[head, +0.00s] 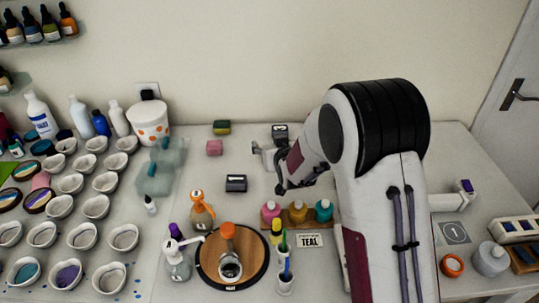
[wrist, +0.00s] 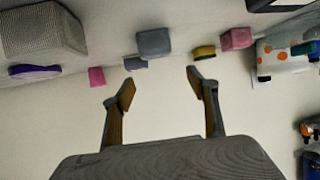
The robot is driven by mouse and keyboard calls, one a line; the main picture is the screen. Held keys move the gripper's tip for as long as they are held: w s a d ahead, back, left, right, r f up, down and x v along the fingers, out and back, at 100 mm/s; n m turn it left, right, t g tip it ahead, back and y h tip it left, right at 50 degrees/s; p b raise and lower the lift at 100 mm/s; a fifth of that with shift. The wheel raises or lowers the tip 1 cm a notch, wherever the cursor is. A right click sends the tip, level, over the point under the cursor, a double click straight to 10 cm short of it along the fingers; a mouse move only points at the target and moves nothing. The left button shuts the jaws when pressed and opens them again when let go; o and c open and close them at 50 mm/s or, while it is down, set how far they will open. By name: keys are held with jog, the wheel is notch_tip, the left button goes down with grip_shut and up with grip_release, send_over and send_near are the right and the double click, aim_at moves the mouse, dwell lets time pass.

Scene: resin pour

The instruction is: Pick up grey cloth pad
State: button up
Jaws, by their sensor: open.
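A grey block (wrist: 154,42), which looks like the grey cloth pad, is in the wrist view, beyond the gap between my fingertips and apart from them. A smaller dark grey piece (wrist: 136,63) is close beside it. In the head view, a dark grey item (head: 280,131) lies near the wall behind my gripper; I cannot tell for sure that it is the pad. My gripper (wrist: 162,84) is open and empty, its two fingers spread. In the head view my gripper (head: 267,166) is over the back of the table, partly hidden by my arm.
A yellow-green sponge (head: 222,127) and pink sponge (head: 214,148) lie to the left. A dark box (head: 236,183) sits nearer the front. Coloured bottles (head: 298,212) stand below my gripper. A white bucket (head: 148,122) stands farther left. The wall is close behind.

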jog(key=shift+f, duration=1.7)
jog(key=shift+x, duration=1.5)
jog(key=c, duration=1.2)
